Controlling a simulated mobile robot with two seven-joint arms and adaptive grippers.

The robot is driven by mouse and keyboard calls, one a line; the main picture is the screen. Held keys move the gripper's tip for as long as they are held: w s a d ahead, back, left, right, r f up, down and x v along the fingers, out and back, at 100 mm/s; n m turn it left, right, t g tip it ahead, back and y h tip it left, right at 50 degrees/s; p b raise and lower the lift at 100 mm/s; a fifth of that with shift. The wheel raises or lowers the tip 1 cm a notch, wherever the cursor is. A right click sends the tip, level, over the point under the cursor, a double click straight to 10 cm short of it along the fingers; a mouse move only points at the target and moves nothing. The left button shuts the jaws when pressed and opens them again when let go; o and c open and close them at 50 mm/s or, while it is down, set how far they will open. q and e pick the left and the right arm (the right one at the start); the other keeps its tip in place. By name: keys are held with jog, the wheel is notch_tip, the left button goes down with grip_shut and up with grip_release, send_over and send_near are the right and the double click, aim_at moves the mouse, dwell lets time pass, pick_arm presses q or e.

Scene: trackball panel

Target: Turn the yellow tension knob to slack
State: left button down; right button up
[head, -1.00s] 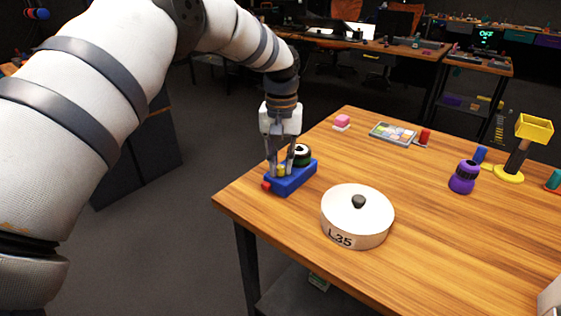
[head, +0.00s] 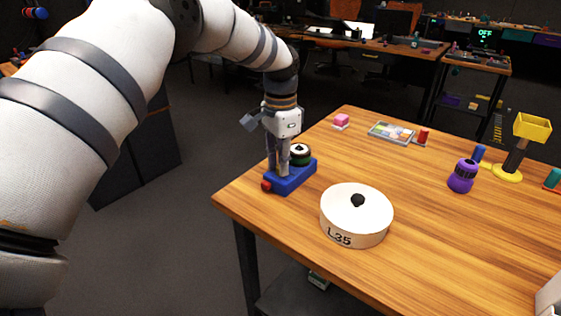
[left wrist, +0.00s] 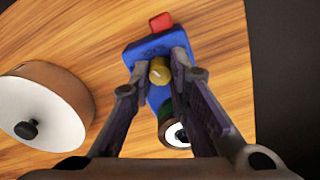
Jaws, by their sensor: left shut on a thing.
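The yellow tension knob (left wrist: 159,72) sits on the blue trackball panel (left wrist: 150,48), between my left gripper's fingertips in the left wrist view. A pale pointer line shows on top of the knob. My left gripper (left wrist: 160,70) points down and is shut on the knob. In the head view, my left gripper (head: 278,172) stands over the blue panel (head: 297,179) and hides the knob. The panel also carries a red part (head: 266,186) at its near left end and a dark trackball housing with a white top (head: 300,152). My right gripper is not in view.
A round white-topped container marked L35 (head: 343,222) stands to the right of the panel. A purple bottle (head: 461,177), a yellow stand (head: 509,172) and a tray (head: 391,132) are farther off. The table's left edge is close to the panel.

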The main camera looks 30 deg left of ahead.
pick_arm(q)
jog(key=shift+m, duration=2.1)
jog(key=c, duration=1.5)
grip_release()
notch_tip(320, 180, up, 12)
jog(key=shift+f, duration=0.1)
